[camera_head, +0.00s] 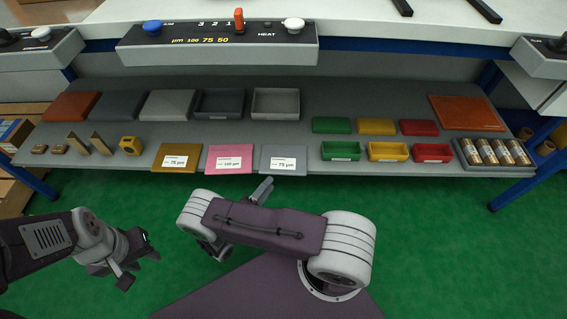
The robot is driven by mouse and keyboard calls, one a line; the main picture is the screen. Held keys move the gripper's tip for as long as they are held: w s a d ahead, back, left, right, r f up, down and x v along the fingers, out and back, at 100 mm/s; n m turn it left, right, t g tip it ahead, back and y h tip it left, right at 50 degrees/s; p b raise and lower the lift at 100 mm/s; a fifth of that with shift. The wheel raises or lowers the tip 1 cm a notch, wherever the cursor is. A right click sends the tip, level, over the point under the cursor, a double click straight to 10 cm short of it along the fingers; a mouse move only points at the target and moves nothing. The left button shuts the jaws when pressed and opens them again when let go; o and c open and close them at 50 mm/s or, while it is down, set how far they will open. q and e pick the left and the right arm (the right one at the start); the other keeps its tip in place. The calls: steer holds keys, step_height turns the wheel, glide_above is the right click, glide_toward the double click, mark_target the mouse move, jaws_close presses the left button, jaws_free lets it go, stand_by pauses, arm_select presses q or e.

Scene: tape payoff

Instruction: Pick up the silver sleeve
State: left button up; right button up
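The silver sleeve (283,158) is a flat grey packet with a white label reading 75 µm. It lies at the front edge of the grey shelf (310,168), right of a pink sleeve (229,159) and a gold sleeve (174,157). My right gripper (261,191) is just in front of and below the silver sleeve, apart from it in the picture. My own arm hides most of that gripper, so its opening does not show clearly. My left gripper (139,265) is open and empty over the green floor, lower left of the sleeves.
Green (340,151), yellow (388,151) and red (433,153) bins sit to the right, beside a tray of rolls (462,154). A control panel (218,52) overhangs the shelf's back.

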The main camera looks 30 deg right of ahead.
mark_target(283, 159)
steer(key=b+x, duration=0.2)
steer(key=x, duration=0.3)
steer(key=shift+d, duration=0.1)
jaws_close()
stand_by(1.2)
